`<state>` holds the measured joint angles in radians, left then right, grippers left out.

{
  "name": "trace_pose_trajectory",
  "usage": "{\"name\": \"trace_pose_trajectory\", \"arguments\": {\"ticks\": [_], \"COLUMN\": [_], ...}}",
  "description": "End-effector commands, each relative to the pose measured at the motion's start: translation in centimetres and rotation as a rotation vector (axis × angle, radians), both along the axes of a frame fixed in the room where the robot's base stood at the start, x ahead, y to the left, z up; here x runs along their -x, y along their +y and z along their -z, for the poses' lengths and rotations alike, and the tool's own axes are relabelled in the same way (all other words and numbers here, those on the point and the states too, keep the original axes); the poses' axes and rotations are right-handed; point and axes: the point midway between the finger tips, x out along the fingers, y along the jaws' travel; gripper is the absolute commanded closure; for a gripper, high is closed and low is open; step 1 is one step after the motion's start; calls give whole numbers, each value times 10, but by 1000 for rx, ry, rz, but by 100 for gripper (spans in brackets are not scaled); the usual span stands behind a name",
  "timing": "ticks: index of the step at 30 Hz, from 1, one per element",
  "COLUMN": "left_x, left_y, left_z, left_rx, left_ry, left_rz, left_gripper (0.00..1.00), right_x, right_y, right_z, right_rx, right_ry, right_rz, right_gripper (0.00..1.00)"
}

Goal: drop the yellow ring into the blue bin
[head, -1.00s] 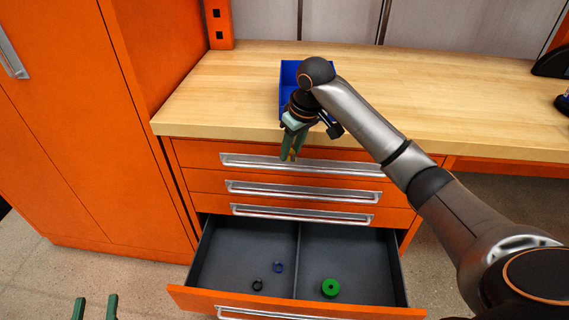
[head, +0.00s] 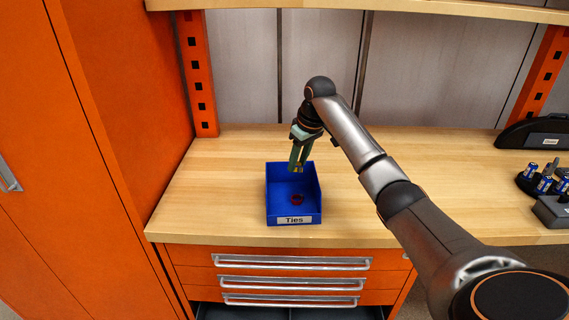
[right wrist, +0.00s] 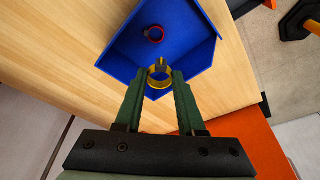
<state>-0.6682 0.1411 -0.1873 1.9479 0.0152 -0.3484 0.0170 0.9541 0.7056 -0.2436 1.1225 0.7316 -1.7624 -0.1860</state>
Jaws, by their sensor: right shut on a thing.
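The blue bin (head: 279,209) stands on the wooden bench and carries a label reading "Ties". It also shows in the right wrist view (right wrist: 190,30). My right gripper (head: 298,167) is above the back part of the bin, pointing down. It is shut on the yellow ring (right wrist: 159,77), which sits between the fingertips in the right wrist view. In the head view the ring (head: 298,168) is a small yellow spot at the fingertips. A red ring (head: 297,199) lies inside the bin. My left gripper is out of view.
The bench top (head: 220,190) is clear around the bin. Batteries in a holder (head: 542,182) and a dark case (head: 535,135) stand at the right. An orange cabinet (head: 110,120) borders the left, and a shelf (head: 400,10) runs above.

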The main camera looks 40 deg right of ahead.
Motion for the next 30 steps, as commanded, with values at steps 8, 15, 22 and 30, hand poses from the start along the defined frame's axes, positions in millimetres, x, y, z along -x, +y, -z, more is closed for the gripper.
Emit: {"name": "trace_pose_trajectory", "arguments": {"ticks": [8, 15, 22, 30], "left_x": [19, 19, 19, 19], "left_y": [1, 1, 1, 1], "left_z": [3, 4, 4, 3], "left_rx": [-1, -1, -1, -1], "left_ry": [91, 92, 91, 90], "left_rz": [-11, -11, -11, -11], "left_gripper": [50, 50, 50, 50], "right_x": [2, 3, 3, 2], "right_y": [-16, -16, -16, -16], "right_z": [-12, 13, 37, 47], "right_rx": [1, 0, 1, 1], "right_ry": [2, 4, 2, 1], "right_rz": [-9, -10, -10, -10], "right_gripper": [100, 100, 100, 100]}}
